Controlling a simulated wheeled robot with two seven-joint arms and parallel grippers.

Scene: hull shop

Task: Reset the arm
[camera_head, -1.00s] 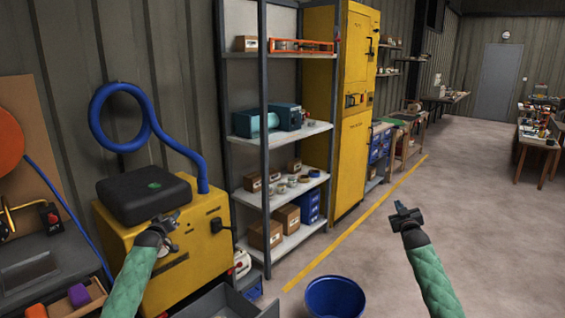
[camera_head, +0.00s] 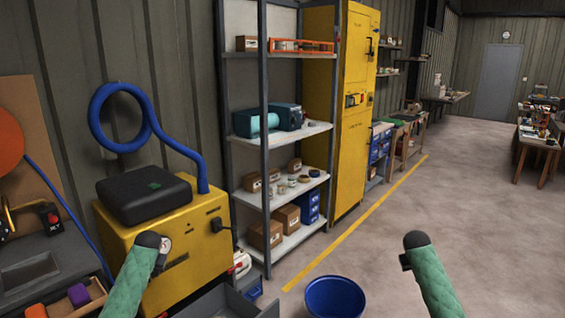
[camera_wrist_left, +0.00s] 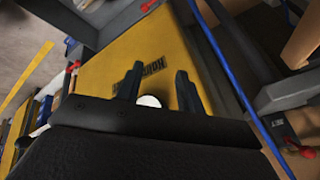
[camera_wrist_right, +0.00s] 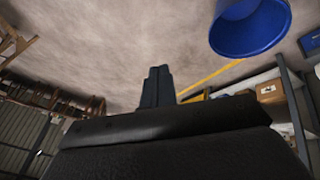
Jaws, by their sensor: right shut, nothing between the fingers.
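My left arm (camera_head: 134,280) comes up in green sleeving in front of the yellow machine, its dark wrist bent so that the fingers are mostly hidden in the head view. In the left wrist view my left gripper (camera_wrist_left: 160,72) has its two fingers apart with nothing held, over the yellow machine's face. My right arm (camera_head: 433,280) is raised over the floor to the right of the blue bucket. My right gripper (camera_wrist_right: 158,72) shows in the right wrist view with its fingers together and empty, over bare floor.
The yellow machine (camera_head: 185,240) with a black top (camera_head: 145,195) stands close to my left arm. A blue bucket (camera_head: 335,297) sits on the floor between the arms. A shelf rack (camera_head: 300,132) and yellow cabinet (camera_head: 352,140) line the wall.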

